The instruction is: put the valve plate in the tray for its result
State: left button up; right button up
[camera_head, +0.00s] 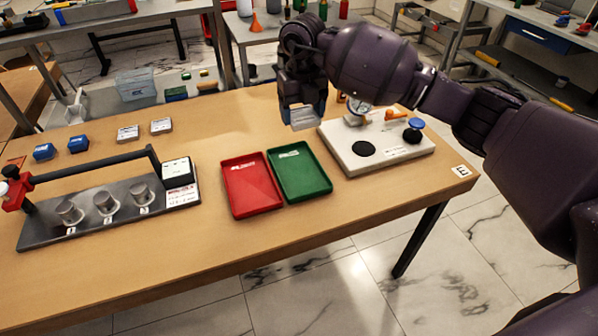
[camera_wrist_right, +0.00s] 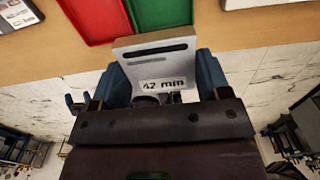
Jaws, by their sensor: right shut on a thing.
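My right gripper (camera_head: 302,108) is shut on a pale grey valve plate (camera_head: 304,119), held above the table behind the trays. In the right wrist view the plate (camera_wrist_right: 158,62) sits between the two blue-grey fingers (camera_wrist_right: 163,80). It has a dark slot and the marking "42 mm". A red tray (camera_head: 235,206) and a green tray (camera_head: 320,188) lie side by side on the table, both empty. Each has a white label I cannot read with certainty. Both trays are partly in the right wrist view, red (camera_wrist_right: 97,18) and green (camera_wrist_right: 160,12). My left gripper is not in view.
A white gauge base (camera_head: 403,157) with a black disc, blue knob and orange lever stands right of the green tray. A dark fixture (camera_head: 95,232) with metal cylinders and a black bar stands left. Blue blocks (camera_head: 78,143) and pale blocks (camera_head: 127,133) lie behind it.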

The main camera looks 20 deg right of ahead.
jog(key=b, duration=0.2)
send_over(302, 179)
notch_tip(302, 179, down, 13)
jog(key=shift+r, duration=0.2)
jog(key=shift+f, duration=0.6)
notch_tip(302, 179, down, 6)
jog(key=shift+r+b, duration=0.25)
jog(key=shift+b, duration=0.6)
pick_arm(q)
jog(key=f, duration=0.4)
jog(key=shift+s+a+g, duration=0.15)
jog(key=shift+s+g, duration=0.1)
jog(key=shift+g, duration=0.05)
pick_arm(e)
jog(key=shift+r, duration=0.15)
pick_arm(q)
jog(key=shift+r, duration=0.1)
pick_arm(e)
jog(key=shift+f, duration=0.2)
jog(key=o, duration=1)
